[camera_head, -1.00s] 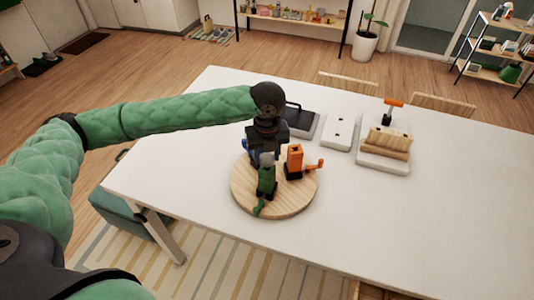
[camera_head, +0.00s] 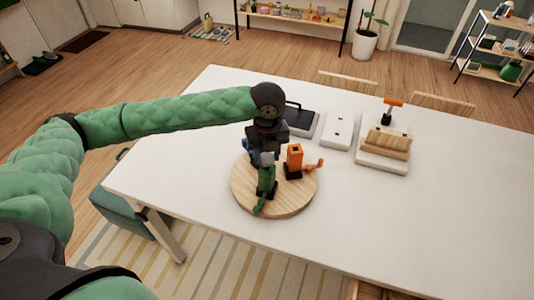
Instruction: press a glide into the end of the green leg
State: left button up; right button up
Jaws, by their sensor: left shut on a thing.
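The green leg (camera_head: 265,182) stands in a dark holder on the round wooden board (camera_head: 297,200), with a green part reaching toward the board's front edge. My left gripper (camera_head: 266,153) points down directly above the leg. It is shut on a small grey piece (camera_head: 267,158), which looks like a glide, at the leg's upper end. I cannot tell whether the piece is seated in the leg or only touching it. The fingertips are small and partly hidden by the gripper body. My right gripper is not in view.
An orange piece (camera_head: 294,160) in a dark holder stands just right of the gripper, and a blue one (camera_head: 249,148) is partly hidden behind it. A black-topped tray (camera_head: 300,118), a white slotted box (camera_head: 341,131) and a wooden block (camera_head: 388,142) stand farther back. The table's right side is clear.

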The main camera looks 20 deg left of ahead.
aim_at(267, 158)
pick_arm(q)
jog(key=shift+p, duration=0.65)
dwell(0.8)
jog(key=shift+f, duration=1.55)
dwell(0.3)
jog(key=o, duration=1)
jog(key=shift+o, duration=0.2)
jog(key=shift+b, duration=0.3)
